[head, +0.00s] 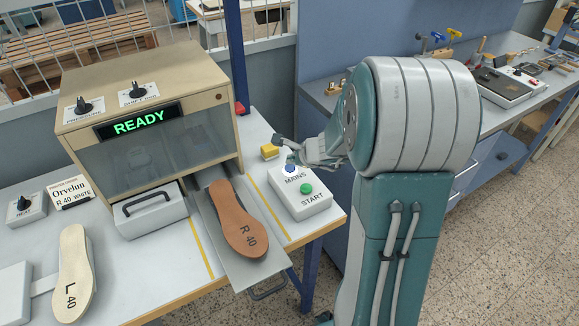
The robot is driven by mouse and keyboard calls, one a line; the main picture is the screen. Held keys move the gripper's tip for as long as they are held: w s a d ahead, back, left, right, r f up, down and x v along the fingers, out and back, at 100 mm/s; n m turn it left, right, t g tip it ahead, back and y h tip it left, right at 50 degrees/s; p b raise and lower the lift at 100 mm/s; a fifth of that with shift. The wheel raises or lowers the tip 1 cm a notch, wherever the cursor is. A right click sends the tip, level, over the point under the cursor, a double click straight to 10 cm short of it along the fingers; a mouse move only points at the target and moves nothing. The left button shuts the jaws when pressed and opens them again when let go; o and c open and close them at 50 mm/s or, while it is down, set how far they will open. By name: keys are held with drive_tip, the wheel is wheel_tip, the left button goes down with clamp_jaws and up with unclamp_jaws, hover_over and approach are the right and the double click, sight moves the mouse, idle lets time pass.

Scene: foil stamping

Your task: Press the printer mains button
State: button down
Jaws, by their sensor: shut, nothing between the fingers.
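The control box (313,205) is a pale box on the table's right side. It carries a blue button (290,170) behind the word MAINS and a green button (306,188) by the word START. My gripper (288,160) is shut and empty, with its tips right at the blue button. I cannot tell whether they touch or press it; the tips partly hide the button. The printer (150,110) is a beige cabinet with a clear front, and its display (139,121) reads READY in green.
A brown insole marked R 40 (240,225) lies on the tray (275,268) in front of the printer. A pale insole marked L 40 (73,270) lies at left. A yellow block (269,151) sits behind the control box. A HEAT knob box (26,209) stands at far left.

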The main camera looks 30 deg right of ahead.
sight(292, 168)
drive_tip(key=shift+r, duration=3)
drive_tip(key=s+a+r+n+g+y, duration=0.1)
drive_tip(key=s+a+r+n, duration=0.35)
drive_tip(key=a+n, duration=0.2)
drive_tip(key=s+a+r+n+g, duration=0.1)
drive_tip(key=s+a+r+n, duration=0.2)
drive_tip(key=s+a+n, duration=0.35)
drive_tip(key=s+a+r+n+g+h, duration=0.1)
drive_tip(key=s+n+h, duration=0.2)
drive_tip(key=s+n, duration=0.8)
drive_tip(key=s, duration=0.3)
drive_tip(key=shift+a, duration=0.4)
